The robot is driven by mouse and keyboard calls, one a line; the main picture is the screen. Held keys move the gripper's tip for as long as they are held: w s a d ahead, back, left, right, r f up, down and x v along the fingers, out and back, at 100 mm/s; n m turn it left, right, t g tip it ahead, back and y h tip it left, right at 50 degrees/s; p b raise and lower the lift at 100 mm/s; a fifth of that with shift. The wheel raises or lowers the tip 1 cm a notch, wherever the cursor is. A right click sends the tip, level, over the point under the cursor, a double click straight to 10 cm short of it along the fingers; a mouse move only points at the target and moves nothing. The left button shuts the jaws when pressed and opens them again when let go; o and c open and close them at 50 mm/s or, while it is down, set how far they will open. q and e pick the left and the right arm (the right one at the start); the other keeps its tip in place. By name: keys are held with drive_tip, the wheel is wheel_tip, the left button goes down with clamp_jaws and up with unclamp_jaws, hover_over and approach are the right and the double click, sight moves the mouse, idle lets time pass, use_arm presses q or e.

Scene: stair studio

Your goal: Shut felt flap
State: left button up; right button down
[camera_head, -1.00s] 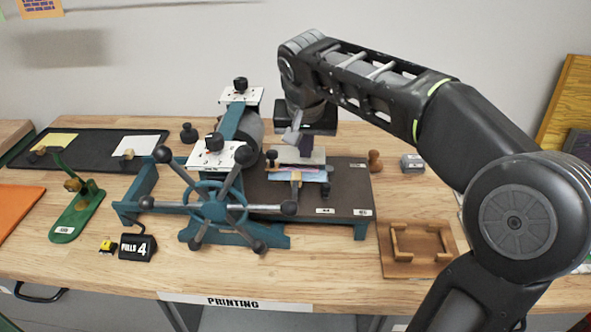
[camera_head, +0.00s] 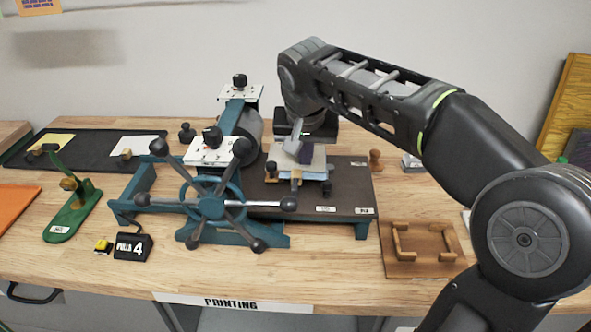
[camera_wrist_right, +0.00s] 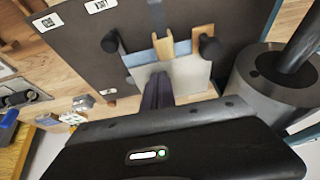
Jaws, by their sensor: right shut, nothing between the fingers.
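The pale grey felt flap (camera_head: 317,160) lies over a blue sheet on the dark bed of the printing press. In the right wrist view the flap (camera_wrist_right: 197,82) looks nearly flat, with a blue strip (camera_wrist_right: 183,47) showing along its edge. My right gripper (camera_head: 299,153) is shut and empty, its fingertips down at the flap. Its dark fingers (camera_wrist_right: 158,92) cover part of the flap in the wrist view; I cannot tell whether they press on it. My left gripper is out of view.
The roller (camera_head: 250,126) and spoked wheel (camera_head: 212,206) stand left of the flap. Dark knobs (camera_wrist_right: 110,41) flank a wooden piece (camera_wrist_right: 170,46) at its edge. A wooden frame (camera_head: 421,249) lies at the right front. Bare tabletop (camera_head: 325,270) runs along the front.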

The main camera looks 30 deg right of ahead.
drive_tip(key=shift+s+a+f, duration=0.1)
drive_tip(key=shift+s+f, duration=0.05)
drive_tip(key=shift+f, duration=0.35)
drive_tip(key=shift+s+f, duration=0.1)
drive_tip(key=shift+f, duration=0.2)
wheel_tip(320, 180, up, 2)
drive_tip(key=shift+r+p, duration=0.1)
drive_tip(key=shift+p, duration=0.7)
drive_tip(key=shift+w+r+p, duration=0.2)
drive_tip(key=shift+r+p, duration=1.7)
drive_tip(key=shift+r, duration=0.8)
